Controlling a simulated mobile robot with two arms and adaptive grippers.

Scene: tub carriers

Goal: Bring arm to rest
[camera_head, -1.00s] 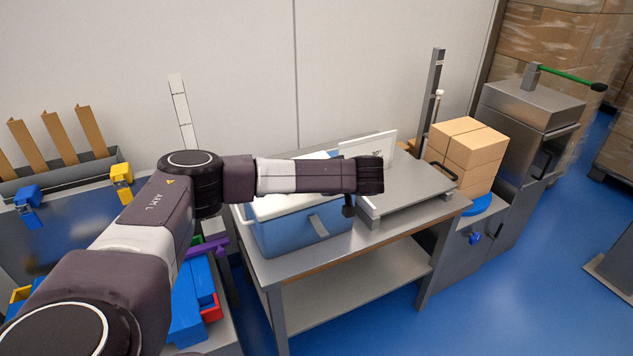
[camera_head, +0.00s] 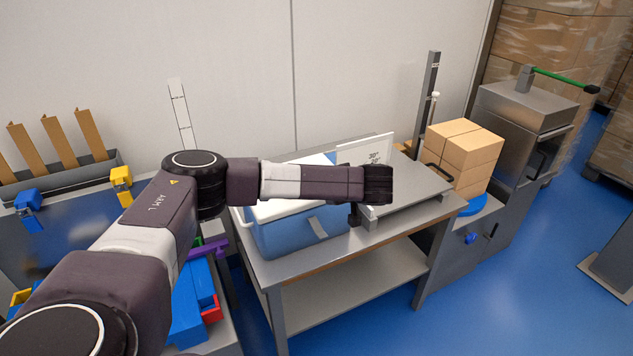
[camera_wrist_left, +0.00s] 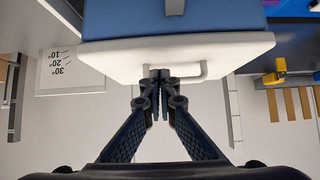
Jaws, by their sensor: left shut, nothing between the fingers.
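My left arm (camera_head: 310,181) reaches across the head view in front of a blue tub (camera_head: 300,235) with a white lid (camera_head: 275,208) on a metal table. In the left wrist view my left gripper (camera_wrist_left: 160,74) is shut and empty. Its fingertips overlap the white lid's edge and handle (camera_wrist_left: 188,73) in the picture; I cannot tell whether they touch. The tub's blue side (camera_wrist_left: 140,18) shows above the lid there. In the head view the arm hides part of the tub and lid. My right gripper is not in view.
A flat metal platform (camera_head: 415,190) and a white angle card (camera_head: 378,148) are right of the tub. Brown boxes (camera_head: 465,155) stand behind it at the right. Blue and red bins (camera_head: 190,305) are at lower left. The lower shelf (camera_head: 350,275) looks clear.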

